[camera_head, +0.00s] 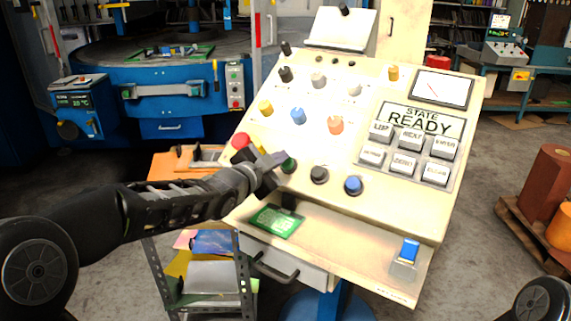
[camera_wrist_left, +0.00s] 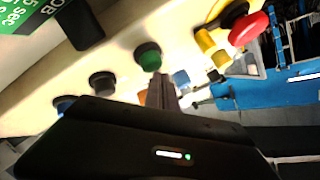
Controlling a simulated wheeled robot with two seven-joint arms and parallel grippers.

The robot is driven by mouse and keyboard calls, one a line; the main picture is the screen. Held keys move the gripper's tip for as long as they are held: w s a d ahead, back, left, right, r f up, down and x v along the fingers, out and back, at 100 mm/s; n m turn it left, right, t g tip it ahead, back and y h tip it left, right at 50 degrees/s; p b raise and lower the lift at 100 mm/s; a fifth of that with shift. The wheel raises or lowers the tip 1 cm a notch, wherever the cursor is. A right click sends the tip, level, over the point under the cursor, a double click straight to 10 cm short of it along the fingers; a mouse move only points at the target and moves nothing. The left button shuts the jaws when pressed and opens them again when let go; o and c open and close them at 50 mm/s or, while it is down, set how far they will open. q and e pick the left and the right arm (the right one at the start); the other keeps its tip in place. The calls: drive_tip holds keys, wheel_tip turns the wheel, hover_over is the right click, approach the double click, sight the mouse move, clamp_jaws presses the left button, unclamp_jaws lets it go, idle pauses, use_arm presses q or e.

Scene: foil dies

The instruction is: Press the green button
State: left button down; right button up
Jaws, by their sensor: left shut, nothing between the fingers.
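The green button (camera_head: 288,165) is a round dark-based push button on the sloped cream console panel, left of a black button (camera_head: 319,175) and a blue button (camera_head: 353,185). My left gripper (camera_head: 275,158) is shut and empty, its fingertips right beside the green button and partly covering it. In the left wrist view, the green button (camera_wrist_left: 148,56) stands just beyond the tips of my shut left gripper (camera_wrist_left: 162,86). I cannot tell whether the tips touch it. My right gripper is out of view.
A red mushroom button (camera_head: 240,141) sits just left of my left gripper; it also shows in the left wrist view (camera_wrist_left: 249,29). Several knobs and grey keys (camera_head: 411,139) fill the panel above. A green card (camera_head: 276,221) lies on the ledge below.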

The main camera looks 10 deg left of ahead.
use_arm(q)
drive_tip(key=shift+w+d+f+b, duration=0.1)
drive_tip(key=shift+w+f+b, duration=0.15)
drive_tip(key=shift+f+b, duration=0.3)
idle(0.8)
drive_tip(key=shift+r, duration=0.15)
drive_tip(key=shift+s+a+r+p, duration=0.2)
drive_tip(key=shift+s+r+p, duration=0.3)
drive_tip(key=shift+r, duration=0.25)
drive_tip(key=s+r+p, duration=0.1)
drive_tip(key=r+p, duration=0.1)
drive_tip(key=s+a+r+p, duration=0.1)
drive_tip(key=r, duration=0.1)
drive_tip(key=shift+s, duration=0.35)
idle(0.7)
